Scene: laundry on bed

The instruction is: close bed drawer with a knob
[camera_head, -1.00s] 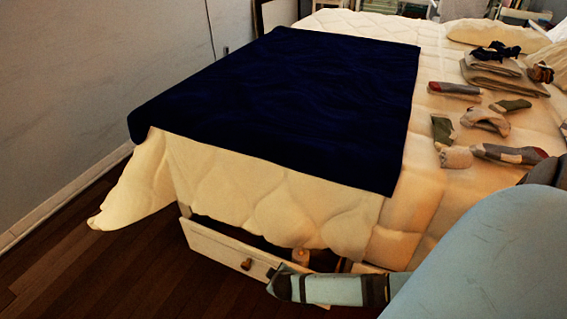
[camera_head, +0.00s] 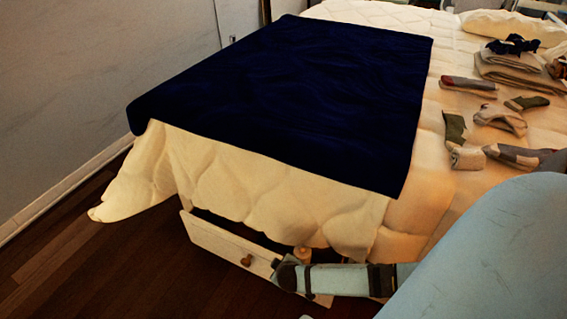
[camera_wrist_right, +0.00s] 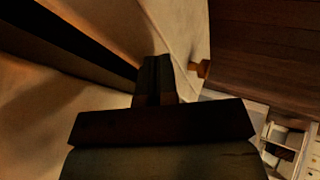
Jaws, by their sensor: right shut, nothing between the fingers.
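The white bed drawer (camera_head: 215,238) stands partly open at the foot of the bed, with a dark gap behind its front. Its small brown knob (camera_head: 246,260) sticks out from the front; it also shows in the right wrist view (camera_wrist_right: 200,69), to the right of my fingers. My right gripper (camera_head: 277,268) is at the drawer front, to the right of the knob and apart from it. In the right wrist view my right gripper (camera_wrist_right: 157,65) is shut and empty, close to the pale drawer front; contact is hard to tell. My left gripper is not in view.
The cream bed cover (camera_head: 230,185) hangs over the drawer opening. A dark blue blanket (camera_head: 300,95) and several rolled and folded clothes lie on the bed. A small light object (camera_head: 303,254) shows in the drawer gap. The wood floor (camera_head: 90,270) is clear at left.

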